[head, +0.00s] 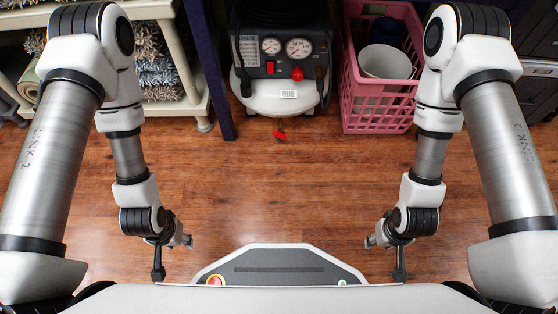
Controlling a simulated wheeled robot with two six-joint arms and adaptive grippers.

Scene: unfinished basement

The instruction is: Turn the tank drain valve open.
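An air compressor (280,97) with a white tank and a dark panel with two round gauges stands on the floor at the top middle. A small red valve handle (280,135) shows low at the front of the tank, just above the wood floor. My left gripper (172,258) is low at the left, well apart from the valve, with its fingers partly hidden by my body. My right gripper (386,258) is low at the right, also apart from the valve. Both fingers look spread, with nothing seen between them.
A pink crate (376,113) with a white bucket (385,62) and a dark blue container stands right of the compressor. A cream shelf (192,108) with rolled rugs (160,80) and a dark blue post (211,70) are left. The wood floor (290,190) between is clear.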

